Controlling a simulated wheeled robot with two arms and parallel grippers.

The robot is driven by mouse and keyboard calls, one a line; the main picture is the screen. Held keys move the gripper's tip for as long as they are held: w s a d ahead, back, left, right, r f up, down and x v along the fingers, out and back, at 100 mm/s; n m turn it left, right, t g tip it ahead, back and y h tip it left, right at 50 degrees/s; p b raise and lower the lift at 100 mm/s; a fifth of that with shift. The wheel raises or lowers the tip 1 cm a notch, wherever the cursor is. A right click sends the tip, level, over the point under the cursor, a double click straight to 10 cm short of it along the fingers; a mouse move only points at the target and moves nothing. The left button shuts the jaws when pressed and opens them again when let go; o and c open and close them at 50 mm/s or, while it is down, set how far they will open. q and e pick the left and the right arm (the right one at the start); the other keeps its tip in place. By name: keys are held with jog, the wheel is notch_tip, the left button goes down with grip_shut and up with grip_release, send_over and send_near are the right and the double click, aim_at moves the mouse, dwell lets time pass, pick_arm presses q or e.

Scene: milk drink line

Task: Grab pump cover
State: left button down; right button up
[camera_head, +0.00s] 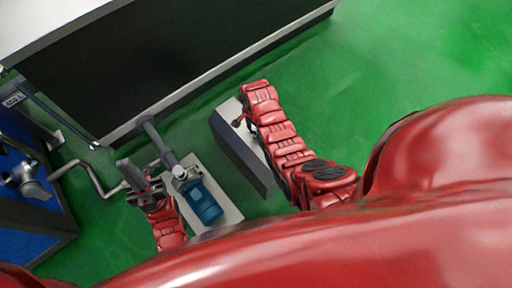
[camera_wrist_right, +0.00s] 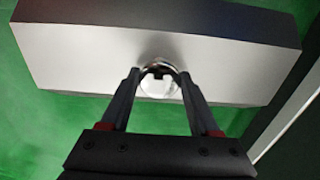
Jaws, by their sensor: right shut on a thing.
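A shiny round metal piece (camera_wrist_right: 160,84), which looks like the pump cover, sits between the fingertips of my right gripper (camera_wrist_right: 158,78) in the right wrist view. The gripper is shut on it, over the pale top of a box (camera_wrist_right: 75,60). In the head view my right gripper (camera_head: 239,122) is small and dark at that box (camera_head: 245,160), and the piece cannot be made out. The pump with its blue motor (camera_head: 203,203) stands on a pale base (camera_head: 229,213). My left gripper (camera_head: 135,180) is just left of the pump; its jaw opening is unclear.
A grey pipe (camera_head: 153,138) rises from the pump toward a large dark tank or cabinet (camera_head: 180,55). A bent metal pipe (camera_head: 95,180) runs left to a blue-sided unit (camera_head: 30,225). Green floor (camera_head: 390,60) is clear at the right.

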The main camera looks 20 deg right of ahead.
grip_shut()
jog(key=shift+r, duration=0.1)
